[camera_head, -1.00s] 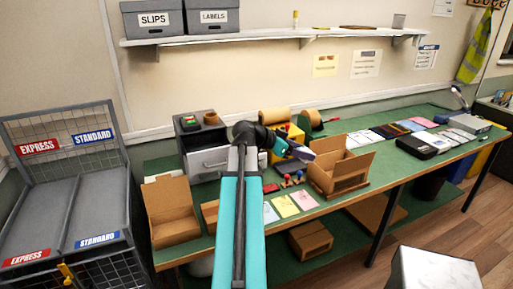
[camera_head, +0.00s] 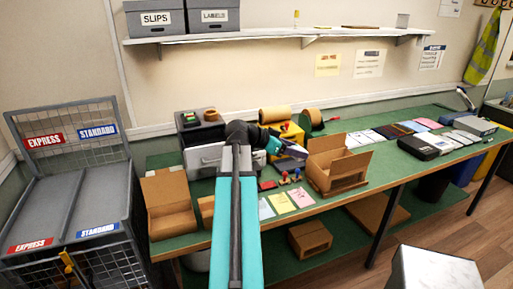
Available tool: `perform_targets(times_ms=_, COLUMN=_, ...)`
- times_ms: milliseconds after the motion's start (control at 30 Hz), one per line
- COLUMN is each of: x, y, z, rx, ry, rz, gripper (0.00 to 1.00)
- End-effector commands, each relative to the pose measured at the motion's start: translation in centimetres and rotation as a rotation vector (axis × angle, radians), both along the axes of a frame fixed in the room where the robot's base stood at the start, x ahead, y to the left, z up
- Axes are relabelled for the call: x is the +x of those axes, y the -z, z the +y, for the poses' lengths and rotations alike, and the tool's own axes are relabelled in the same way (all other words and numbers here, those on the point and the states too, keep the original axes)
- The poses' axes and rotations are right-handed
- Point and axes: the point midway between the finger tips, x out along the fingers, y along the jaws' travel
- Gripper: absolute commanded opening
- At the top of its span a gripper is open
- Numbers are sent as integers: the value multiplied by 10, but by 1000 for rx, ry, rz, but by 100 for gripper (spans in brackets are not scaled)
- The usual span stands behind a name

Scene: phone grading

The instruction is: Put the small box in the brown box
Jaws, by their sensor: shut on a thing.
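My gripper (camera_head: 277,146) is at the end of my teal arm, above the green bench, just left of the open brown box (camera_head: 338,171). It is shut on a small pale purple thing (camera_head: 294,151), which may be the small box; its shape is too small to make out. The held thing is close to the brown box's left flap in the picture, and I cannot tell whether they touch. The brown box stands upright with its flaps spread.
Another open cardboard box (camera_head: 169,208) stands at the bench's left end. Coloured cards (camera_head: 281,203) lie in front of my gripper. A yellow tape dispenser (camera_head: 290,133) is behind it. A brown carton (camera_head: 310,239) sits on the lower shelf. A wire cage (camera_head: 68,190) stands left.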

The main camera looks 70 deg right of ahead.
Motion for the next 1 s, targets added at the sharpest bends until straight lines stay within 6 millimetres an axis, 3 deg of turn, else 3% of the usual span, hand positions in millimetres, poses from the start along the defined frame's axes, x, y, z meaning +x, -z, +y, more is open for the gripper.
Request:
perform_targets(times_ms=167, x=35, y=2, z=5, rx=0, ry=-49, rz=0, gripper=32)
perform_targets(times_ms=467, x=128, y=7, z=31, rx=0, ry=-186, rz=0, gripper=32)
perform_targets(times_ms=1000, x=291, y=25, z=112, rx=-1, ry=-461, rz=0, gripper=32)
